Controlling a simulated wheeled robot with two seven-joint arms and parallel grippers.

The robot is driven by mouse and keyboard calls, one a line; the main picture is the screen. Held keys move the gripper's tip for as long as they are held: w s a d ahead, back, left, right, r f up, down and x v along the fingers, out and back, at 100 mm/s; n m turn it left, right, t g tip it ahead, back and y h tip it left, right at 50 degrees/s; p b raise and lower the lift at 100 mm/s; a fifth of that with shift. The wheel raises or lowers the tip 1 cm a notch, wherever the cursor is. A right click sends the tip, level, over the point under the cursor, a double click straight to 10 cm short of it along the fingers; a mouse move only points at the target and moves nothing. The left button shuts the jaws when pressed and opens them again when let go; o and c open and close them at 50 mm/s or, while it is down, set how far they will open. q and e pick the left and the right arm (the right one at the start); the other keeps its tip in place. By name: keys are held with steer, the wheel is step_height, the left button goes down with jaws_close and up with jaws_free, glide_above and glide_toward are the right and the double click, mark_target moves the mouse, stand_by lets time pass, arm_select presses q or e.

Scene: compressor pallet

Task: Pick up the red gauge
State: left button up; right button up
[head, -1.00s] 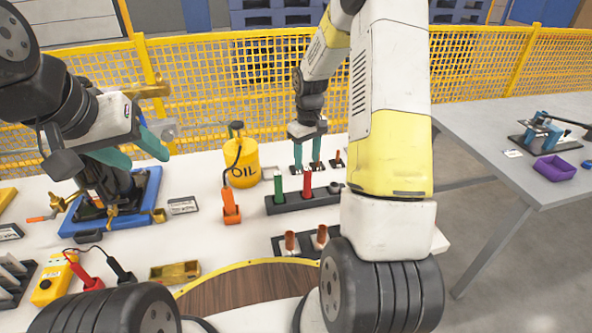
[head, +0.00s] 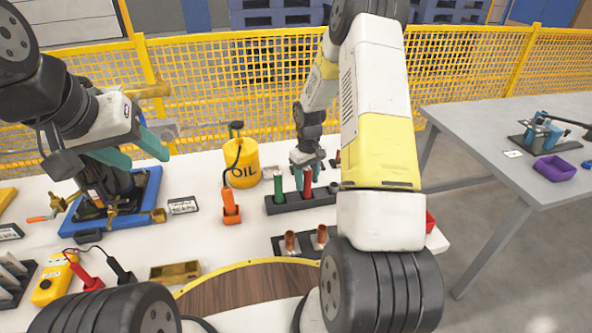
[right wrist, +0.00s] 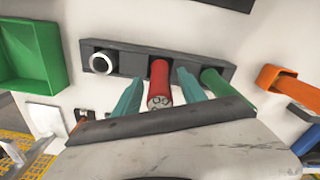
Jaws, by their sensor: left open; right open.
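The red gauge (head: 307,187) is a red cylinder standing in a dark rack (head: 325,199) on the white table. In the right wrist view the red gauge (right wrist: 159,82) stands between my two teal fingers, with a gap on each side. My right gripper (head: 308,176) is open around it; it also shows in the right wrist view (right wrist: 158,92). A green gauge (head: 279,188) stands in the same rack, just outside one finger (right wrist: 214,92). My left gripper (head: 147,158) is open and empty above the blue fixture at the left.
A yellow oil can (head: 242,163) and an orange holder (head: 230,205) stand left of the rack. A block with copper fittings (head: 304,244) is in front. A pale ring-shaped piece (right wrist: 101,62) sits at the rack's other end. A green bin (right wrist: 30,50) lies beyond it.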

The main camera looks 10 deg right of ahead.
jaws_close()
steer(key=shift+r, duration=0.2)
